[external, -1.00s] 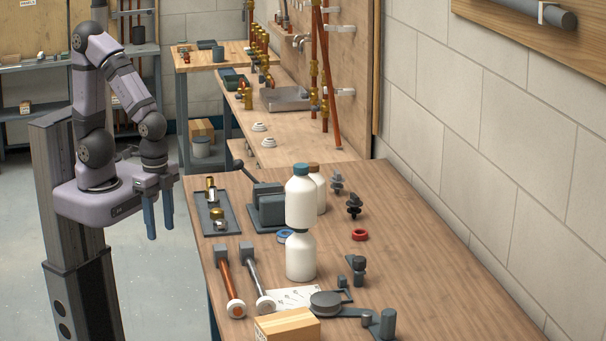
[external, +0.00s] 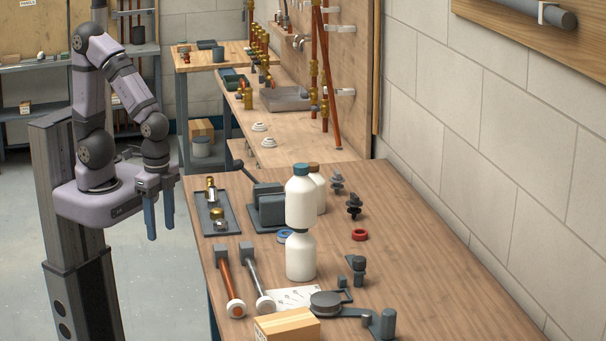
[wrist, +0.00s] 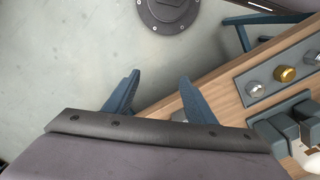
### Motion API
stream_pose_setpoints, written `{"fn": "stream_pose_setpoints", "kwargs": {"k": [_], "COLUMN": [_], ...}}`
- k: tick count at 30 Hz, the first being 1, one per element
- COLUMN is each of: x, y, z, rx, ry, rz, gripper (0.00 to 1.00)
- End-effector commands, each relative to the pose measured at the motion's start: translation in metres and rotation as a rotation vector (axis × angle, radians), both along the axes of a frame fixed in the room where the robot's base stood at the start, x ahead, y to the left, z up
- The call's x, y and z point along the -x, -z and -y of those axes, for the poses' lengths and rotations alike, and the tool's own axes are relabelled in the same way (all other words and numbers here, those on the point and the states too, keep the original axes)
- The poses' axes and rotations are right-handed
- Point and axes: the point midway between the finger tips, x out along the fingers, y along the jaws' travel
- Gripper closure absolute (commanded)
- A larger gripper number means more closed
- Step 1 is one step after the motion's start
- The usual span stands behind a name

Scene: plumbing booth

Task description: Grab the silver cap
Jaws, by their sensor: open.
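A rounded silver cap (wrist: 253,88) sits on a grey tray (wrist: 268,97) in the wrist view, beside a gold cap (wrist: 285,74). Another silvery piece (wrist: 312,57) stands at the tray's far end, partly cut by the frame. In the external view the tray (external: 231,229) lies along the workbench's left edge, with the silver cap (external: 221,226) at its near end, small and close to the gold cap (external: 217,213). My gripper (external: 160,232) is open and empty, pointing down left of the bench, apart from the tray. Its two blue fingers also show in the wrist view (wrist: 160,76).
A dark vise (external: 268,208) stands right of the tray. White bottles (external: 300,257), two hammer-like tools (external: 230,282) and a cardboard box (external: 287,326) occupy the bench. The bench's right side is mostly clear. Open floor lies beneath my gripper.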

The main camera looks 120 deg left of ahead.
Motion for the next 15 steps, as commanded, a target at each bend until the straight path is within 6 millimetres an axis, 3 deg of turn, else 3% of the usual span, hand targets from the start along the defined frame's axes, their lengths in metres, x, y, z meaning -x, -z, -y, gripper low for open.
{"fn": "stream_pose_setpoints", "kwargs": {"k": [5, 15], "x": [0.007, 0.022], "y": [0.016, 0.047], "z": [-0.018, -0.058], "rx": [0.050, 0.288], "ry": [-0.233, -0.995], "rz": [-0.051, -0.195], "gripper": [0.49, 0.49]}}
